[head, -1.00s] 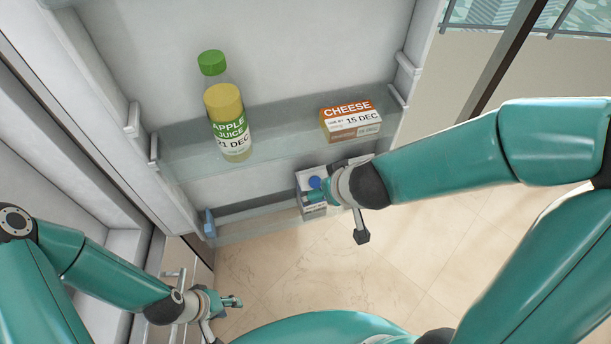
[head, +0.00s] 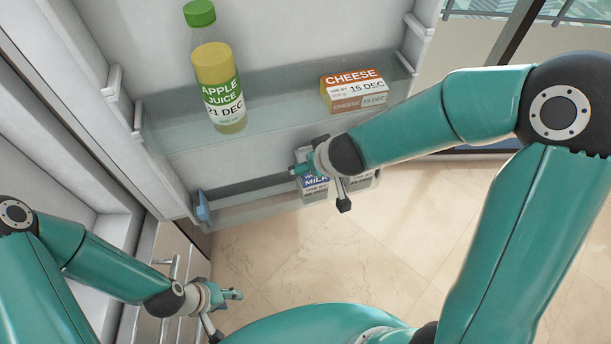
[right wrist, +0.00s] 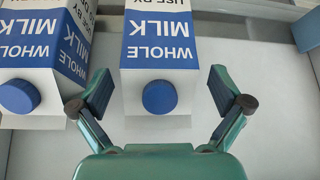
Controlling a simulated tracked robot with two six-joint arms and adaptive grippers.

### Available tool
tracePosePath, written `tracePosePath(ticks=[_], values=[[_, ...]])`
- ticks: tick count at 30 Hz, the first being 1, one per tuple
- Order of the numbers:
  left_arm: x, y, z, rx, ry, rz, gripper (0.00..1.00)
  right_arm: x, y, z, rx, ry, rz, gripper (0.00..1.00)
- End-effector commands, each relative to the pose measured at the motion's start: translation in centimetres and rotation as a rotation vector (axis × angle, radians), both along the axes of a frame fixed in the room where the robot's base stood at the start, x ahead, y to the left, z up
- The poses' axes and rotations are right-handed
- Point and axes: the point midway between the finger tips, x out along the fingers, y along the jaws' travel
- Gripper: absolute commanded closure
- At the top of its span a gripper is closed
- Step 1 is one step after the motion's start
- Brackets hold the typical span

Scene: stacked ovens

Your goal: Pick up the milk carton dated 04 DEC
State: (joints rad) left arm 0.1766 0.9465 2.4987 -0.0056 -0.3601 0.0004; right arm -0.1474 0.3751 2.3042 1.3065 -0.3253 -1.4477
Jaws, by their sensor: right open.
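Two blue-and-white WHOLE MILK cartons stand side by side in the low door shelf. In the right wrist view one carton (right wrist: 158,60) lies between my right fingers, with a gap on each side; the other carton (right wrist: 35,62) is to its left. Their dates are out of view there. In the head view a milk carton (head: 314,190) shows below my right gripper (head: 320,188), partly hidden, its date unreadable; the other carton is mostly hidden. My right gripper (right wrist: 160,84) is open. My left gripper (head: 226,312) is open and empty at lower left, away from the cartons.
On the shelf above stand an apple juice bottle (head: 219,92) dated 21 DEC and a cheese box (head: 354,91) dated 15 DEC. The low door shelf (head: 250,206) has free room left of the cartons. The tiled floor (head: 290,260) below is clear.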

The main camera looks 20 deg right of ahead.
Motion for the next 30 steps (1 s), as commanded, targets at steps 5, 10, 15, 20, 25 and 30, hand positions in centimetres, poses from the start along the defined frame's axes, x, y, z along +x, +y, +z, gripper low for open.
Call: tracePosePath(ticks=[5,10,15,20,25,30], values=[[0.0,0.0,-2.1,0.000,0.000,0.000,0.60,1.1,-0.3,-2.7,0.000,0.001,0.000,0.00],[0.0,0.0,-2.9,0.000,0.000,0.000,0.60,2.2,-0.1,-4.1,-0.001,0.001,0.001,0.00],[0.0,0.0,-2.7,0.000,0.000,0.000,0.60,2.3,-0.1,-4.1,0.000,0.001,0.001,0.00],[0.0,0.0,-2.7,0.000,0.000,0.000,0.60,2.3,-0.1,-4.1,0.000,0.001,0.001,0.13],[0.0,0.0,-2.7,0.000,0.000,0.000,0.60,2.3,0.0,-4.1,0.000,0.001,0.002,0.42],[0.0,0.0,-2.7,0.000,0.000,0.000,0.60,2.2,0.0,-4.2,0.000,0.003,0.004,0.70]])
